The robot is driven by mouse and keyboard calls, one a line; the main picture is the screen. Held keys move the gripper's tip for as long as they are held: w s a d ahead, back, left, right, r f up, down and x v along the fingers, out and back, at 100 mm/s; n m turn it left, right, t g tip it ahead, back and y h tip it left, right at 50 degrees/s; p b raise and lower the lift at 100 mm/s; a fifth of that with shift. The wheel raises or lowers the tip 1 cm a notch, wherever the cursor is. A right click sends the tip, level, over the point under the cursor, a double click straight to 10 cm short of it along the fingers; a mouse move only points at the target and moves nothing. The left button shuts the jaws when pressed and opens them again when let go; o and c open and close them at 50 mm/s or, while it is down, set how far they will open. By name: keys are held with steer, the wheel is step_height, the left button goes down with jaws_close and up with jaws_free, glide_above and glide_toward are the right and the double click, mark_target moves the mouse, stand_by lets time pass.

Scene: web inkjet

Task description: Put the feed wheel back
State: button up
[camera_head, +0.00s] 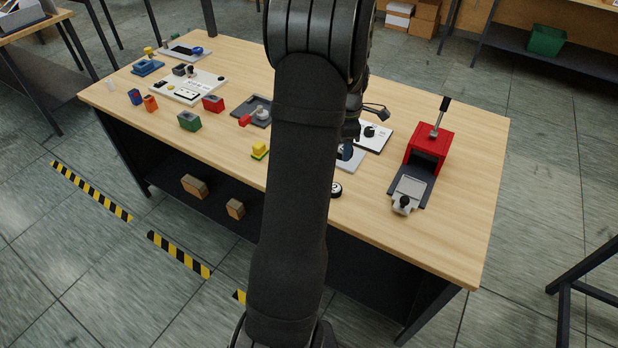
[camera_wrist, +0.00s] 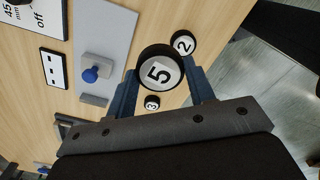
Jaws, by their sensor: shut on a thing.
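In the wrist view, my gripper (camera_wrist: 161,70) is shut on a black wheel with a white face marked "5" (camera_wrist: 159,73), one finger on each side of it. A smaller wheel marked "2" (camera_wrist: 183,43) and a still smaller one marked "3" (camera_wrist: 152,103) lie on the table beside and below the held wheel. A grey plate (camera_wrist: 105,35) with a blue-tipped knob (camera_wrist: 91,75) is to the left.
A white plate marked "45 mm off" (camera_wrist: 38,12) lies beyond the grey plate. A red lever press (camera_head: 430,145) stands at the right of the wooden table (camera_head: 470,225). Several small blocks and fixtures, including a green block (camera_head: 189,121), occupy the left part.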

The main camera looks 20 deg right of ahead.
steer(key=s+a+n, duration=0.2)
steer(key=s, duration=0.4)
steer(key=w+a+f, duration=0.2)
steer(key=w, duration=0.1)
steer(key=w+a+f, duration=0.5)
steer(key=shift+w+a+f, duration=0.25)
steer(key=shift+w, duration=0.15)
steer(key=shift+f, duration=2.05)
steer(key=shift+f, duration=0.15)
steer(key=o, duration=1.1)
steer(key=shift+o, duration=0.2)
